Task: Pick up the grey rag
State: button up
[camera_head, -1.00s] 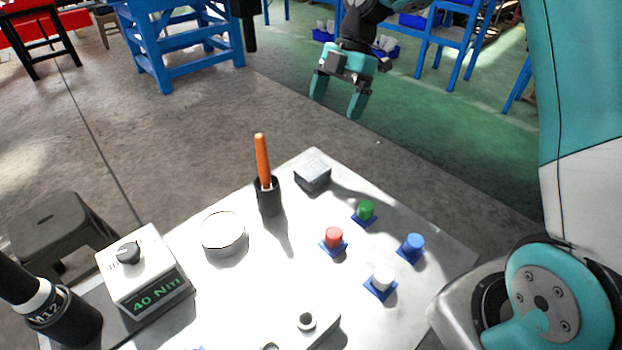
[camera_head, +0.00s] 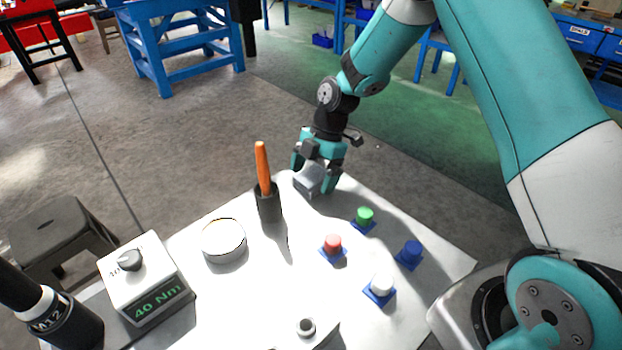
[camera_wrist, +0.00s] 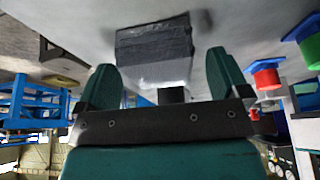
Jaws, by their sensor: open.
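The grey rag (camera_head: 309,180) is a small folded block at the far corner of the white table (camera_head: 200,279). My gripper (camera_head: 314,178) is over it, fingers pointing down, and partly hides it in the head view. In the wrist view the rag (camera_wrist: 154,52) lies just beyond and between the two spread teal fingertips of my gripper (camera_wrist: 164,60). The gripper is open and holds nothing. Whether a finger touches the rag I cannot tell.
A black holder (camera_head: 268,204) with an orange-handled tool stands left of the rag. A round white tin (camera_head: 223,240) is further left. Green (camera_head: 364,216), red (camera_head: 333,245), blue (camera_head: 411,252) and white (camera_head: 381,284) knobs on blue bases stand to the right and nearer.

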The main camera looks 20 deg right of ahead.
aim_at(312, 175)
jog(key=shift+a+f, duration=0.15)
jog(key=shift+f, duration=0.25)
jog(key=shift+c, duration=0.4)
jog(key=c, duration=0.9)
notch_tip(312, 175, up, 20)
jog(key=shift+r, duration=0.1)
